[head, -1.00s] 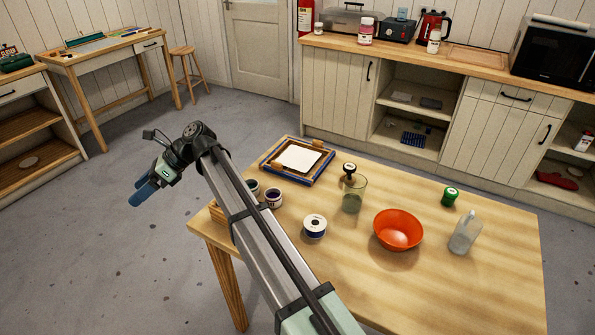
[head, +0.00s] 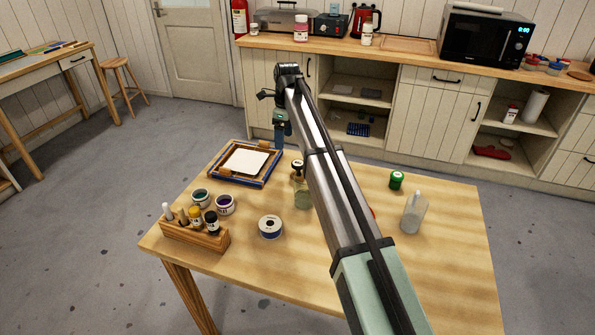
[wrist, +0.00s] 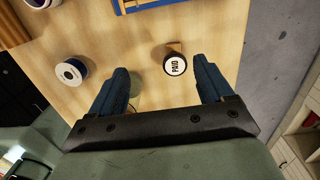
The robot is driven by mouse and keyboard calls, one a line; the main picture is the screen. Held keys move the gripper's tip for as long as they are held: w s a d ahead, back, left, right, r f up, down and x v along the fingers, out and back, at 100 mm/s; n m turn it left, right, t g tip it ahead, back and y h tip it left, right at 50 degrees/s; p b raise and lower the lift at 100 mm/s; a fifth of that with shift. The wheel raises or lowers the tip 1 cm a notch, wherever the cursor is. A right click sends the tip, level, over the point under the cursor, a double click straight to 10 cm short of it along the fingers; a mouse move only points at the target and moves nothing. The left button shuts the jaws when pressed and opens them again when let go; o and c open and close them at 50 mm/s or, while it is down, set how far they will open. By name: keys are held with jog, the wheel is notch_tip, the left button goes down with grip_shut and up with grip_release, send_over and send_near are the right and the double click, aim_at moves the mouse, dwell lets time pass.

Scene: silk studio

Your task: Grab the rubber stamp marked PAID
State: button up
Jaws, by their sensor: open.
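The rubber stamp (wrist: 175,65) shows in the wrist view with a white round top marked PAID, between my open fingertips and nearer the right one. In the head view the dark-topped stamp (head: 297,166) stands on the table just behind the glass (head: 302,196). My gripper (head: 279,145), with blue fingers, hangs over the table's far side, left of and beyond the stamp in the picture. In the wrist view my gripper (wrist: 160,66) is open and empty, with the stamp apart from it. The gap in height is hard to judge.
The glass (wrist: 135,84) shows partly behind the left finger. A tape roll (head: 271,227), a wooden rack of bottles (head: 190,236), paint jars (head: 225,205), a framed screen (head: 225,178), a green-topped item (head: 397,180) and a clear bottle (head: 413,212) stand around. My arm nearly hides the orange bowl.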

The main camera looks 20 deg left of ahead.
aim_at(298, 163)
jog(key=shift+m+h, duration=0.3)
jog(key=shift+h, duration=0.1)
jog(key=d+f, duration=0.1)
jog(key=f, duration=0.2)
jog(key=w+d+f, duration=0.1)
jog(key=f, duration=0.1)
jog(key=w+d+f, duration=0.1)
jog(key=f, duration=0.2)
jog(key=shift+w+d+f, duration=0.2)
jog(key=shift+d+f, duration=0.1)
jog(key=shift+s+d+f, duration=0.1)
jog(key=shift+f, duration=0.75)
jog(key=shift+s+d+f, duration=0.15)
jog(key=shift+f, duration=0.75)
jog(key=shift+s+d+f, duration=0.1)
jog(key=shift+f, duration=0.75)
jog(key=c, duration=1.1)
